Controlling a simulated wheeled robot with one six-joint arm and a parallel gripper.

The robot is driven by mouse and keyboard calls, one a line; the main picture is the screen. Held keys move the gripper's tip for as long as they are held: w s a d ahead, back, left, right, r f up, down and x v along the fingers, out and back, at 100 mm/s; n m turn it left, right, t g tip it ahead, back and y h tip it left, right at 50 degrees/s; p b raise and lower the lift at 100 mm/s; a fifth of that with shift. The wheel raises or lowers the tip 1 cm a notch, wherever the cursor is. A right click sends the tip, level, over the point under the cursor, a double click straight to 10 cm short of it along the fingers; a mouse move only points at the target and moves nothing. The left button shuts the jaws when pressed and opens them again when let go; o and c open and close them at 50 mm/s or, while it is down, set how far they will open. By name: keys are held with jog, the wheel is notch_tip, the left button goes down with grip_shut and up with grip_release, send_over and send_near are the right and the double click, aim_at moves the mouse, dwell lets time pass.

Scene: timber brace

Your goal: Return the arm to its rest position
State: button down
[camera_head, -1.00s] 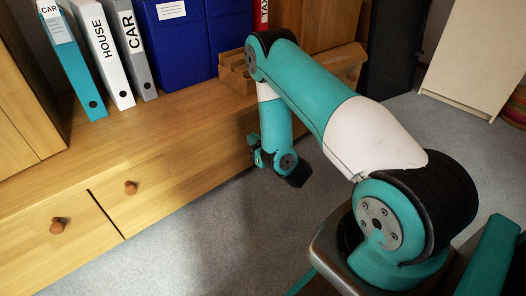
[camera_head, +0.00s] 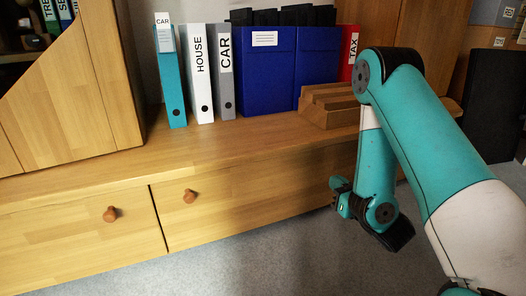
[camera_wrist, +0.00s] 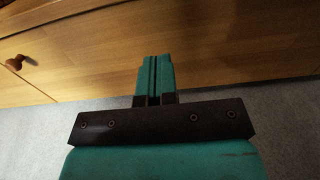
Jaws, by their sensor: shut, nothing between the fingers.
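My arm is teal and white and stands at the right of the head view, bent at the elbow with its forearm hanging down. My gripper (camera_head: 342,196) is at the lower end of the forearm, in front of the wooden cabinet's drawer fronts. In the wrist view my gripper (camera_wrist: 154,78) shows its two teal fingers together, with nothing between them. It points toward the plain drawer front (camera_wrist: 230,50), and the gap to it is hard to judge.
The low wooden cabinet (camera_head: 270,160) bears several binders, blue file boxes (camera_head: 267,70) and a wooden block (camera_head: 332,105). Round drawer knobs (camera_head: 189,196) stick out from its front. A taller wooden unit (camera_head: 70,80) stands at left. Grey carpet (camera_head: 250,265) in front is clear.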

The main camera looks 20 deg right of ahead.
notch_tip(320, 180, up, 13)
jog(key=w+a+m+g+h+p, duration=0.1)
jog(key=w+m+g+h+p, duration=0.25)
jog(key=m+p, duration=0.85)
jog(key=s+a+r+m+g+y+p, duration=0.35)
jog(key=a+r+m+p, duration=0.25)
jog(key=a+r+m, duration=0.35)
jog(key=s+a+r+m+g+y+p, duration=0.2)
jog(key=s+a+r+m+g+p, duration=0.35)
jog(key=s+r, duration=0.6)
jog(key=s+a+r+m+g+y+p, duration=0.2)
jog(key=s+a+r+g+p, duration=0.4)
jog(key=s+a+r, duration=0.45)
notch_tip(320, 180, up, 36)
jog(key=d+p, duration=0.1)
jog(key=p, duration=3.7)
jog(key=shift+s+d+t, duration=0.2)
jog(key=shift+d+t, duration=0.15)
jog(key=shift+d, duration=0.05)
jog(key=shift+r, duration=0.1)
